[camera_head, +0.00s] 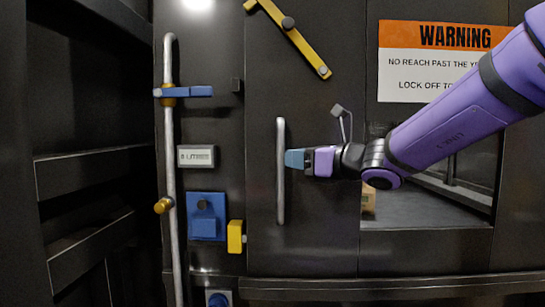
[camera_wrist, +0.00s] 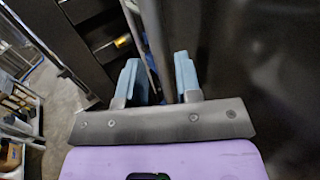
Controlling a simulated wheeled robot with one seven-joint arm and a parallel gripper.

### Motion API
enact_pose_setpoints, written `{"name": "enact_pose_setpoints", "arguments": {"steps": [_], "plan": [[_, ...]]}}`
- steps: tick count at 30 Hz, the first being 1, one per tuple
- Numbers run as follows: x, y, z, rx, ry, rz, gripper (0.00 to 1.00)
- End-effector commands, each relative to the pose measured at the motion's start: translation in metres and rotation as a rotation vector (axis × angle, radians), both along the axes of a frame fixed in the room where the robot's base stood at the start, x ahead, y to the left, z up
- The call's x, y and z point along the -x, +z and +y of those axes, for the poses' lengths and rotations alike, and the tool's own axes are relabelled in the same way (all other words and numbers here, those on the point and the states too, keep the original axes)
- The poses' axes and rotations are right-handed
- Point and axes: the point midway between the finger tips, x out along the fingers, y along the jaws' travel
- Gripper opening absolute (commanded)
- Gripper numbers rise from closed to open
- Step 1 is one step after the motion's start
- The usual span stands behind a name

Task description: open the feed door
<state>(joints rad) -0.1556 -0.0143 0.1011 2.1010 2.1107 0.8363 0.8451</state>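The dark feed door (camera_head: 310,235) appears closed, flat with the panels around it. A vertical grey bar handle (camera_head: 281,170) stands on its left side. My gripper (camera_head: 294,159) is at the handle's right side, near mid-height, its blue fingertips close to or touching the bar. In the wrist view my gripper (camera_wrist: 160,78) has its two blue fingers apart, with a visible gap between them. I cannot tell whether the bar lies between the fingers. A yellow diagonal bar (camera_head: 290,38) with a dark pivot crosses the door's top.
A tall grey rod (camera_head: 170,225) with a blue clamp (camera_head: 187,92) stands left of the door. A blue lock box (camera_head: 206,217) and a yellow block (camera_head: 235,237) sit between them. A warning sign (camera_head: 430,62) and a window opening with a brown box (camera_head: 368,200) are right.

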Motion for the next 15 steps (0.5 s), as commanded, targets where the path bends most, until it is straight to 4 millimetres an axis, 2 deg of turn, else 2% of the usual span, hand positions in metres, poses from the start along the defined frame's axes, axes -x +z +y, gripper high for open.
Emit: {"name": "enact_pose_setpoints", "arguments": {"steps": [6, 15], "plan": [[-0.022, 0.000, 0.032, 0.000, 0.003, 0.000, 0.32], [-0.039, 0.000, 0.054, 0.001, 0.000, 0.001, 0.32]]}}
